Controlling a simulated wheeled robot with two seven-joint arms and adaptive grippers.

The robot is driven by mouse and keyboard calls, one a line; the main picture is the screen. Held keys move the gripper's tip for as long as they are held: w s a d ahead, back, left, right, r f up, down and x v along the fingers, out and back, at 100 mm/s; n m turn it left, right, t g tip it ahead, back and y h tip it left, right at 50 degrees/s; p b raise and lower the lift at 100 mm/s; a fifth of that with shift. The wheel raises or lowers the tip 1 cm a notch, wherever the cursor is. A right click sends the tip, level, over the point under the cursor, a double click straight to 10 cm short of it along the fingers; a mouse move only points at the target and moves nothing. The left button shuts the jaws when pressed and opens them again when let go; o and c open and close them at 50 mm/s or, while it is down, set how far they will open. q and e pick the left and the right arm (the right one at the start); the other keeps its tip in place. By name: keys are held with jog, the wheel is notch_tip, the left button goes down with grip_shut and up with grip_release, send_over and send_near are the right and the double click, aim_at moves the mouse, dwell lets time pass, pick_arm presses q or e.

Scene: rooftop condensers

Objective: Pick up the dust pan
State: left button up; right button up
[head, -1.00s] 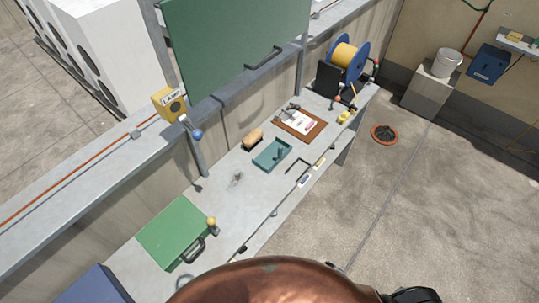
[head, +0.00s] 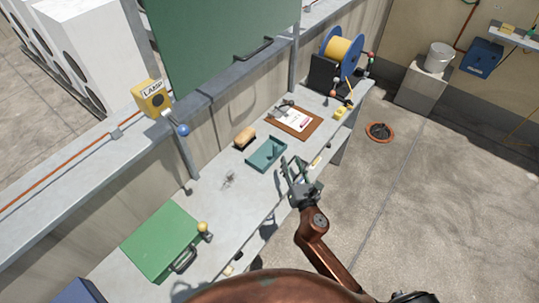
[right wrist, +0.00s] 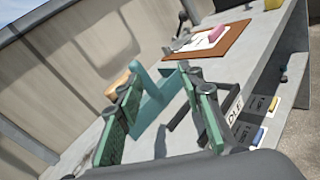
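The teal dust pan (head: 264,156) lies on the grey bench, between a wooden brush and the bench's front edge. In the right wrist view the dust pan (right wrist: 150,112) shows beyond and between the fingers, partly hidden by them. My right gripper (head: 293,168) is over the front part of the bench, just right of the pan and apart from it. Its green-padded fingers (right wrist: 160,77) are spread with nothing held between them. My left gripper is not in view.
The brush (head: 244,138) sits behind the pan, with a grey dust smudge (head: 228,180) to the left. A clipboard (head: 297,123) and cable reel (head: 342,52) stand at right. A green case (head: 160,240) lies at left. A dark bracket (right wrist: 184,130) and labels lie near the front edge.

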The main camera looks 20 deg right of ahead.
aim_at(276, 147)
jog(key=w+a+n, duration=0.1)
jog(key=w, duration=0.2)
jog(key=w+a+n+y, duration=0.1)
jog(key=w+n, duration=0.1)
jog(key=w, duration=0.1)
jog(key=w+a+n+b, duration=0.1)
jog(key=w, duration=0.2)
jog(key=shift+w+a+r+t+y, duration=0.2)
jog(key=shift+a+r+t+y, duration=0.2)
jog(key=shift+c, duration=0.4)
grip_shut()
